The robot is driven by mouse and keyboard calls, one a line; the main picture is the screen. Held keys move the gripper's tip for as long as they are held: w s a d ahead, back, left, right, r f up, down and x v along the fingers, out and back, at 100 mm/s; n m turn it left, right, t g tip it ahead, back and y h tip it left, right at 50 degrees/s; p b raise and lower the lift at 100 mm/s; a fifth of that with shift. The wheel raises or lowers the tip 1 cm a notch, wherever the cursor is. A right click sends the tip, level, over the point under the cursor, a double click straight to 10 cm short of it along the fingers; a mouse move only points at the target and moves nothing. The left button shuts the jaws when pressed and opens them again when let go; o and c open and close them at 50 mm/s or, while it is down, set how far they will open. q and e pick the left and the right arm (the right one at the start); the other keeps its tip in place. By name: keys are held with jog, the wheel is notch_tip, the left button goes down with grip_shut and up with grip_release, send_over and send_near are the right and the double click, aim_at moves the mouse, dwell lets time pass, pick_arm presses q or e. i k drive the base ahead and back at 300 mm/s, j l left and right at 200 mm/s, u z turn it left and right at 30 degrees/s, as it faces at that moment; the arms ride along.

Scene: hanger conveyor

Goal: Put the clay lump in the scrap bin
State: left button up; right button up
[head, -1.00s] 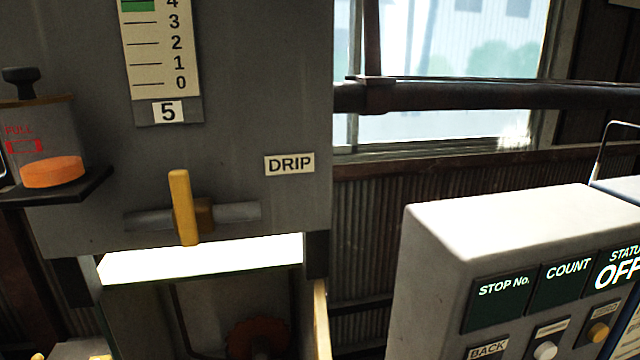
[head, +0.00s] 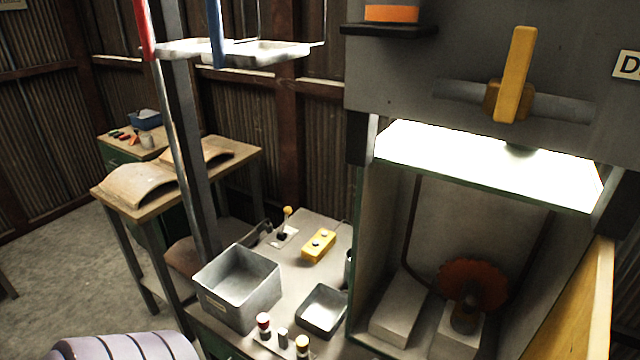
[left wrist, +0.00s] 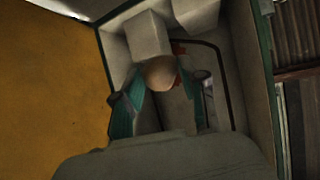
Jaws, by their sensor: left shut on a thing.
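The clay lump is a smooth tan-brown rounded piece (left wrist: 160,73) in the left wrist view. My left gripper (left wrist: 161,88) is shut on it, with a teal finger on either side. The booth interior shows behind the lump. A large grey open bin (head: 245,312) stands on the bench in the head view, empty as far as I see. Its front label is too small to read, so I cannot confirm it is the scrap bin. The left gripper and the lump do not show in the head view. My right gripper is in neither view.
A shallow grey tray (head: 322,311), a yellow button box (head: 318,246) and several knobs share the bench. The lit booth to the right holds an orange-red disc (head: 474,285) and pale blocks (head: 400,310). A white tray (head: 235,50) hangs above. A wooden table (head: 150,200) stands behind left.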

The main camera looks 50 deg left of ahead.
aim_at(241, 295)
jog(key=j+z, duration=0.35)
jog(key=k+j+z, duration=0.1)
jog(key=j+z, duration=0.3)
jog(key=k+j+z, duration=0.15)
jog(key=z, duration=0.2)
jog(key=k+j+z, duration=0.2)
jog(key=j+z, duration=0.2)
jog(key=k+j+z, duration=0.25)
jog(key=z, duration=0.15)
jog(key=k+j+z, duration=0.2)
jog(key=k+z, duration=0.2)
jog(key=k+j+z, duration=0.1)
jog(key=k+z, duration=0.15)
jog(key=z, duration=0.15)
jog(key=k, duration=0.65)
jog(key=k+j, duration=0.15)
jog(key=k, duration=0.5)
jog(key=k+u, duration=0.1)
jog(key=k, duration=0.55)
jog(key=k+j+u, duration=0.25)
jog(key=k, duration=0.2)
jog(key=i, duration=1.35)
